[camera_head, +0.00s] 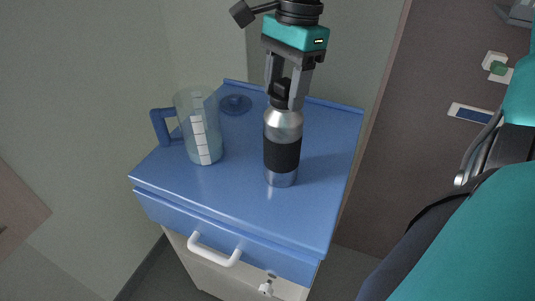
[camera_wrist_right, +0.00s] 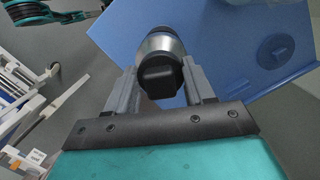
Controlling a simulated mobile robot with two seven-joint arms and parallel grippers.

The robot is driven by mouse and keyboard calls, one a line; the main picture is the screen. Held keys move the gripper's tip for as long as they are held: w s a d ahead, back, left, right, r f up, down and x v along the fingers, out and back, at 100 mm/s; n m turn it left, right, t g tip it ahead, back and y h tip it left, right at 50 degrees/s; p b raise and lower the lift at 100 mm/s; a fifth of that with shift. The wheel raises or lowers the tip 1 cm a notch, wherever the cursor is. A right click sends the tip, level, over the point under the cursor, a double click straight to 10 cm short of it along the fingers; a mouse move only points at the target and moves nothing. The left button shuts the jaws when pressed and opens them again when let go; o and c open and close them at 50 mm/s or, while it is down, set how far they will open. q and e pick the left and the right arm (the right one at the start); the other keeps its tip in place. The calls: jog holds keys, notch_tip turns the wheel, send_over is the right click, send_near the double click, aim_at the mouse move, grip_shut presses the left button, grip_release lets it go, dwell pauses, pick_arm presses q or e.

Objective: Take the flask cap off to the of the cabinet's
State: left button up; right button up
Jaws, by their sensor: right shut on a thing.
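A steel flask (camera_head: 283,124) with a dark middle band stands upright on the blue cabinet top (camera_head: 240,195). Its black flask cap (camera_head: 281,91) is at the top of the flask, between the fingers of my right gripper (camera_head: 284,98). The gripper comes down from above and is shut on the cap. In the right wrist view the cap (camera_wrist_right: 159,77) shows between the two fingers, with the steel shoulder of the flask behind it. I cannot tell whether the cap is loose on the neck. My left gripper is not in view.
A clear measuring jug (camera_head: 200,128) with a blue handle stands left of the flask. A round blue disc (camera_head: 235,104) lies behind it on the cabinet top. The cabinet top's front and right parts are clear. A wall is close behind.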

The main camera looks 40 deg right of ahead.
jog(key=shift+s+f+n, duration=0.15)
jog(key=shift+f+n, duration=0.1)
jog(key=shift+n, duration=0.75)
jog(key=shift+n+g, duration=0.4)
jog(key=shift+n, duration=0.3)
jog(key=n, duration=0.3)
jog(key=shift+n, duration=0.4)
jog(key=shift+n, duration=0.4)
jog(key=o, duration=0.6)
jog(key=shift+n+g, duration=0.3)
jog(key=shift+n, duration=0.3)
jog(key=shift+d+r, duration=0.1)
jog(key=shift+r, duration=0.15)
grip_shut()
